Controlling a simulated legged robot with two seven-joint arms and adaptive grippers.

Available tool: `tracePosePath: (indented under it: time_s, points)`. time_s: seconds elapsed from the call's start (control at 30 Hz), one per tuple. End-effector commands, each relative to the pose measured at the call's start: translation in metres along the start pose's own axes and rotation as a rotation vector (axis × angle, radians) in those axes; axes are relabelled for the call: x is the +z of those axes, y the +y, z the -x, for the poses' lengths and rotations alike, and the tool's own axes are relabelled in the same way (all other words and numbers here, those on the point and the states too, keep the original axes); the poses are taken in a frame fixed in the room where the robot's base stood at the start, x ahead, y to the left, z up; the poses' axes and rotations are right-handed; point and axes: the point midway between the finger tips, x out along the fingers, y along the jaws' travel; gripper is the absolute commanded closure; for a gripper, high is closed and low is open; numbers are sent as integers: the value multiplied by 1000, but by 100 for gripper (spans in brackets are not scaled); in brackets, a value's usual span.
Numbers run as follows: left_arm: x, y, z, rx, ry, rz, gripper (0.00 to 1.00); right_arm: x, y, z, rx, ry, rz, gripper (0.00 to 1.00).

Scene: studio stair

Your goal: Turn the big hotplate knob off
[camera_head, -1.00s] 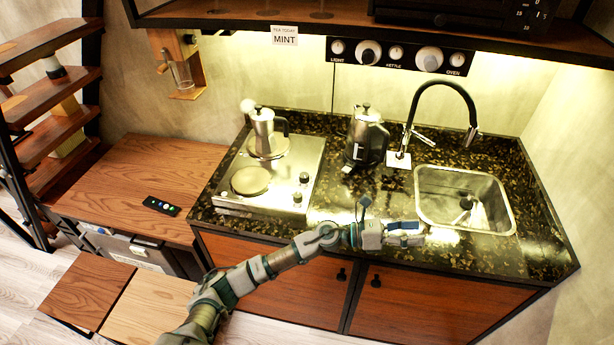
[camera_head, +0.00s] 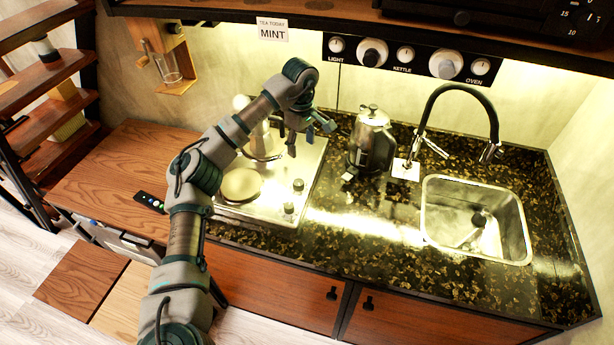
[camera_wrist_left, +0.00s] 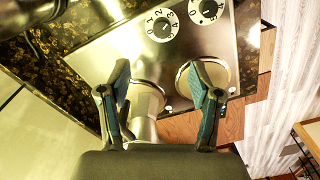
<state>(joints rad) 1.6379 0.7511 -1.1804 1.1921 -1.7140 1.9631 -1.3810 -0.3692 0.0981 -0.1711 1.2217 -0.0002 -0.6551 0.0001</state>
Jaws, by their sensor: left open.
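The steel hotplate (camera_head: 262,212) stands on the left of the counter, with a front plate (camera_head: 240,185) and a rear plate under a moka pot (camera_head: 262,143). Two knobs, a rear knob (camera_head: 298,185) and a front knob (camera_head: 288,208), sit along its right side. In the left wrist view, a left dial (camera_wrist_left: 162,26) and a right dial (camera_wrist_left: 208,9) show numbered scales; I cannot tell which is the big plate's. My left gripper (camera_head: 308,137) is open and empty above the hotplate's rear right, apart from the knobs. It also shows in the left wrist view (camera_wrist_left: 158,75).
A kettle (camera_head: 371,142) stands right of the hotplate, before a black tap (camera_head: 436,95) and sink (camera_head: 430,222). A wall panel with knobs (camera_head: 405,58) hangs above. A dark remote (camera_head: 150,202) lies on the wooden side top. The front middle counter is clear.

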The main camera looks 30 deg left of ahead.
Motion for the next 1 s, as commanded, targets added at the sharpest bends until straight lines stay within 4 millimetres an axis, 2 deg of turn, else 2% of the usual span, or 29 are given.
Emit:
tracePosePath:
  time_s: [0.1, 0.2, 0.27, 0.5, 0.6, 0.8, 1.0]
  points:
    - [-4, 0, -27, -7, -4, 2, 36, 26, 3, -2, 4, -47, 1, 0]
    - [-5, 2, -53, -8, -7, 2, 36, 34, 0, -1, 0, -61, 0, 0]
    - [-5, 2, -68, -9, -8, 2, 36, 30, -3, 1, -4, -56, -1, 0]
    - [0, 2, -121, -7, -5, 2, 36, -2, -13, 7, -17, -9, -2, 0]
    - [3, 3, -139, -6, -3, 0, 36, -9, -14, 8, -18, 0, -4, 0]
    - [3, 4, -162, -4, -3, 1, 36, -4, -12, 9, -16, -12, -5, 0]
    - [-1, 3, -168, -3, -7, 3, 36, 2, 0, 9, 0, -20, -2, 0]
